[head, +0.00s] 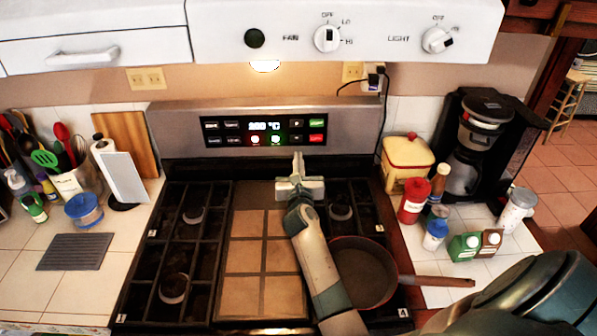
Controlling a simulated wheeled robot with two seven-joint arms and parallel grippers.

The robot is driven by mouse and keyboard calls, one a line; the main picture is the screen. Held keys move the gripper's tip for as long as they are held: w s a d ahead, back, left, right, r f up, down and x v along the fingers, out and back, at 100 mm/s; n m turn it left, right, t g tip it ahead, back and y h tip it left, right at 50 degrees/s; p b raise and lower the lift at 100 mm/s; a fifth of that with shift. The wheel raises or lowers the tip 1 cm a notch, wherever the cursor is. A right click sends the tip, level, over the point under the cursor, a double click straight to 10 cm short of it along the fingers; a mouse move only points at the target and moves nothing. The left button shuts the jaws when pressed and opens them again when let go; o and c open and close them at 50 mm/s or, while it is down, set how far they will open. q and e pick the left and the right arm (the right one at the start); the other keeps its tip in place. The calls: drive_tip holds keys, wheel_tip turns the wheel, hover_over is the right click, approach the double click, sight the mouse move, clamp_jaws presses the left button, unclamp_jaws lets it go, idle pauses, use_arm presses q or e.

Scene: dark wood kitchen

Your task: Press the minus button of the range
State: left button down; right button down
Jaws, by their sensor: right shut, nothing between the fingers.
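The range (170,130) stands against the back wall, with a black control panel (217,133) in its silver backguard. The panel has a lit display (264,126) and two round light buttons (265,140) just under it. Their signs are too small to read, so I cannot tell which is minus. My right gripper (298,160) is shut and empty. It points toward the backguard, just below and right of the two round buttons. I cannot tell whether its tips touch the panel. My left gripper is not in view.
A pan (362,272) sits on the right burners, beside my right arm, its handle pointing right. The white hood (220,35) overhangs above. Jars and a coffee maker (467,150) crowd the right counter.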

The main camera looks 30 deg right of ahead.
sight(297, 138)
drive_tip(key=b+x, duration=0.3)
drive_tip(key=x, duration=0.5)
drive_tip(key=shift+a+f, duration=0.1)
drive_tip(key=shift+w, duration=0.1)
